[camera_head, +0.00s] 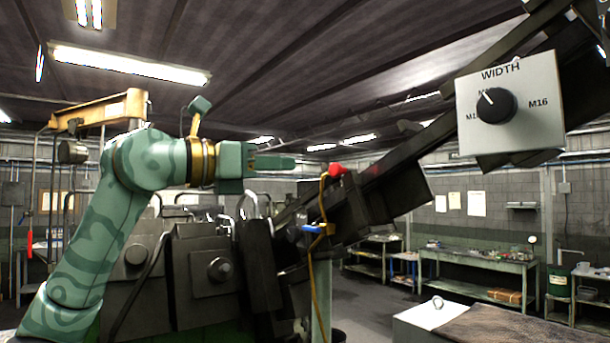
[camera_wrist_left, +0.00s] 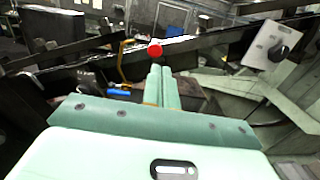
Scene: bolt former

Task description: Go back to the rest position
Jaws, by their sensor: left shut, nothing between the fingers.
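My left gripper (camera_head: 290,162) is raised in the middle of the head view, its green arm coming up from the lower left and its fingers pointing right. The fingers are shut with nothing between them; they also show closed together in the left wrist view (camera_wrist_left: 162,88). A red knob (camera_head: 336,169) is a little to the right of the fingertips, and in the left wrist view the red knob (camera_wrist_left: 155,50) appears just beyond them. I cannot tell the exact gap. My right gripper is in neither view.
A WIDTH dial panel (camera_head: 510,132) hangs at the upper right on a dark slanted beam (camera_head: 410,150). A blue-handled valve (camera_head: 318,229) is below the red knob. Dark machine blocks (camera_head: 200,270) stand under my left arm. A workbench (camera_head: 480,288) is at the back right.

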